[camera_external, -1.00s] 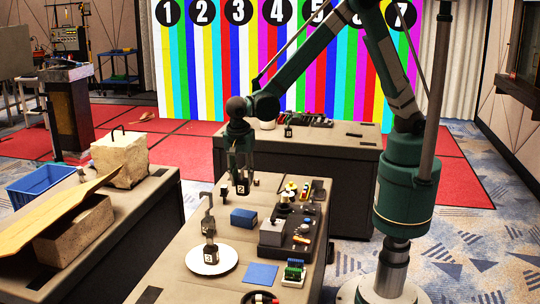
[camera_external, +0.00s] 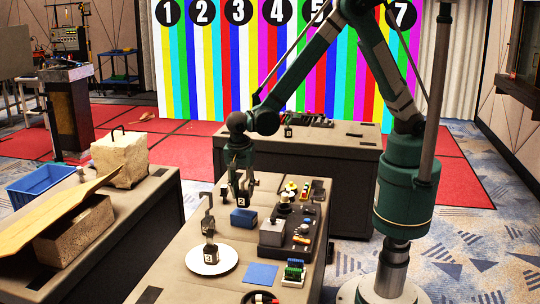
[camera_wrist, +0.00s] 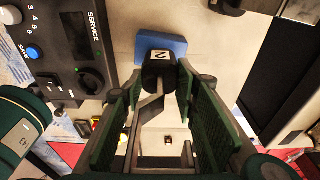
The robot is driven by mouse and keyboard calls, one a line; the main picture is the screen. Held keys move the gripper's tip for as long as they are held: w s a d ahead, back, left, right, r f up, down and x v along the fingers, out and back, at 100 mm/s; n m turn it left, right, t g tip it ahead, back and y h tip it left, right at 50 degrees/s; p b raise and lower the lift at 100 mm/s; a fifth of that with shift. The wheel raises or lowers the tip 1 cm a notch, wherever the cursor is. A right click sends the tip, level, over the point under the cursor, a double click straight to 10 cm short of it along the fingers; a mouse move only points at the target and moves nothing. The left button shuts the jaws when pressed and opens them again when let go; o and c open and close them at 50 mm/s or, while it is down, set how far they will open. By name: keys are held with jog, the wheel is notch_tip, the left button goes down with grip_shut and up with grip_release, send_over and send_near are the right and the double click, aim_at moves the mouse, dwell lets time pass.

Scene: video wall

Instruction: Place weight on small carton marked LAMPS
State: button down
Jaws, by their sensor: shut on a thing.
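My gripper (camera_external: 241,184) is shut on the handle of a dark weight marked 2 (camera_external: 241,199) and points down over the table. In the wrist view the weight (camera_wrist: 160,70) hangs upright-looking between the green finger pads, its grey handle running back between them. A small blue carton (camera_external: 243,219) is right by the weight's lower end; in the wrist view the carton (camera_wrist: 160,44) shows partly behind the weight. I cannot tell whether they touch. No LAMPS lettering is readable on it.
A dark control panel (camera_wrist: 70,50) lies beside the carton. A flat blue piece (camera_external: 261,274) and a green terminal block (camera_external: 294,272) lie nearer the camera.

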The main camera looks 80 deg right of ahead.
aim_at(243, 192)
jog(key=shift+f, duration=1.6)
jog(key=shift+f, duration=0.1)
jog(key=c, duration=1.8)
grip_release()
jog(key=shift+b, duration=0.3)
jog(key=r, duration=0.4)
jog(key=a+r+p, duration=0.1)
jog(key=r, duration=0.7)
jog(key=shift+a, duration=0.35)
jog(key=shift+r, duration=0.1)
